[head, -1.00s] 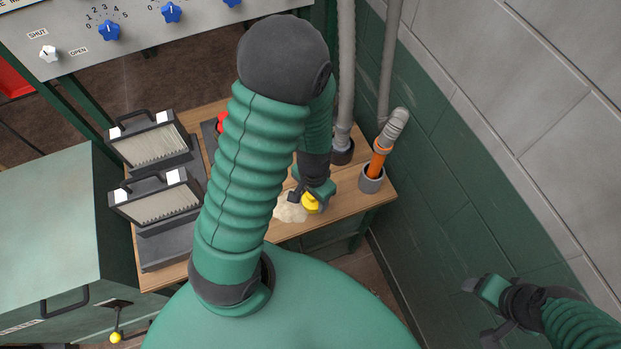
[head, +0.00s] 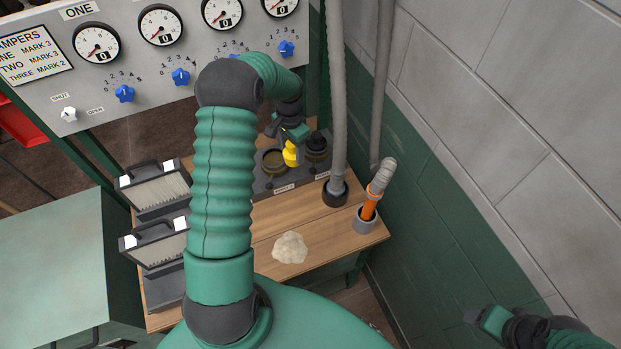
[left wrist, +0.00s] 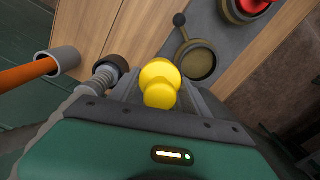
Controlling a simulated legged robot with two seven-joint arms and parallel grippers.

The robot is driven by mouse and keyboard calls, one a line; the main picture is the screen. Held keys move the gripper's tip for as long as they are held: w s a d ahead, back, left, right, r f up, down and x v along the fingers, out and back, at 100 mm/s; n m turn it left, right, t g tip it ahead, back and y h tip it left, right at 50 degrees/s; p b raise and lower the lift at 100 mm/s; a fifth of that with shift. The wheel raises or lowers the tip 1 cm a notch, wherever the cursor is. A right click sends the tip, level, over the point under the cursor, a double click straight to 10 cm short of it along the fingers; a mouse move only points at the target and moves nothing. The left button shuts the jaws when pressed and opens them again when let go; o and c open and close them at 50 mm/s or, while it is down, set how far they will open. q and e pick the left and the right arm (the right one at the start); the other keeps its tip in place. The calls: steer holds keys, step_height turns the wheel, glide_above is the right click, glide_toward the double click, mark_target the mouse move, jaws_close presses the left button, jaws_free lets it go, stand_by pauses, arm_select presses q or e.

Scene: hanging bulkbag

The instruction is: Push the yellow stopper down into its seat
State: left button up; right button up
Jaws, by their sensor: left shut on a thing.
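My left gripper (head: 289,137) is shut on the yellow stopper (head: 291,153) and holds it over the grey seat block at the back of the bench. The left wrist view also shows the yellow stopper (left wrist: 160,83) between the fingers. A round, open, empty seat (head: 273,161) lies just left of the stopper in the head view; it also shows beyond the stopper in the left wrist view (left wrist: 198,63). The stopper is apart from this seat.
A dark plug (head: 317,140) stands in the block to the right. A red stopper (left wrist: 254,6) shows in the left wrist view. A cream lump (head: 290,248) lies on the wooden bench (head: 325,235). Grey hoses (head: 337,100) and an orange-ended pipe (head: 369,207) stand at the right.

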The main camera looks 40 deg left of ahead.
arm_select(q)
steer(key=a+r+p, duration=0.1)
steer(key=a+r, duration=0.3)
steer(key=a, duration=0.5)
steer(key=shift+n, duration=0.3)
steer(key=f+b, duration=0.2)
steer(key=f, duration=0.1)
steer(key=f+b, duration=0.4)
steer(key=f, duration=0.1)
steer(key=shift+s+d+f, duration=0.2)
steer(key=shift+d+f, duration=0.05)
steer(key=shift+f, duration=0.05)
steer(key=shift+r, duration=0.1)
steer(key=shift+s+p, duration=0.15)
steer(key=shift+p, duration=0.2)
steer(key=shift+d, duration=0.1)
steer(key=shift+f+b, duration=0.35)
steer(key=shift+f, duration=0.4)
